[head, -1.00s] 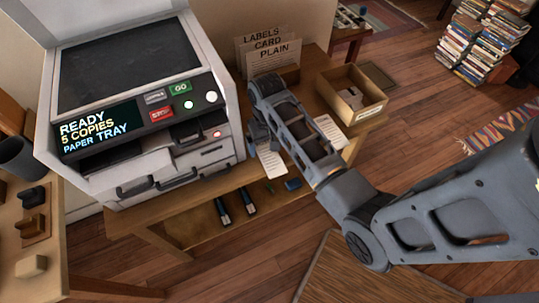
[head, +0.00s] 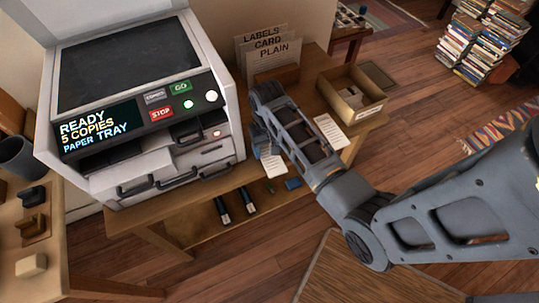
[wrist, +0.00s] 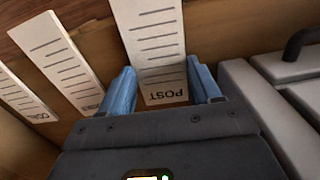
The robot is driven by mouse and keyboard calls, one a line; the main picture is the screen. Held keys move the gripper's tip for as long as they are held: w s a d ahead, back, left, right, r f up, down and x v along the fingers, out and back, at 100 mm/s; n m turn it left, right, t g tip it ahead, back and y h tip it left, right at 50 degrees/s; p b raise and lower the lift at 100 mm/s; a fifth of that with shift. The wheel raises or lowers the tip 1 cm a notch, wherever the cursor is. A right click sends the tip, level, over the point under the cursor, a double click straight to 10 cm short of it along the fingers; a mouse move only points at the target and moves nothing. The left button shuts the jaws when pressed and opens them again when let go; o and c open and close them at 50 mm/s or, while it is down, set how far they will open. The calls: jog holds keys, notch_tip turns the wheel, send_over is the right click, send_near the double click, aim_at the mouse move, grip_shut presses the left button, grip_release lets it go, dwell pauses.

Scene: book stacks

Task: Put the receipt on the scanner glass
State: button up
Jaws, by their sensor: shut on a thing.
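My gripper (wrist: 165,92) has its two blue fingers on either side of a white printed slip marked POST (wrist: 156,45), shut on it. In the head view my gripper (head: 259,142) is beside the copier's right side, and the held slip (head: 272,165) shows below it, partly hidden by my arm. Two other white slips lie to the left in the wrist view, a nearer one (wrist: 62,55) and one at the far left (wrist: 22,98). The dark scanner glass (head: 130,55) is exposed on top of the copier, its lid raised, with nothing on it.
The copier (head: 215,110) stands on a wooden bench, its drawers and trays facing front. An open wooden box (head: 372,112) and card dividers (head: 268,52) stand behind my arm. A side table (head: 50,265) with small items is at the left.

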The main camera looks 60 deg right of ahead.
jog(key=shift+c, duration=1)
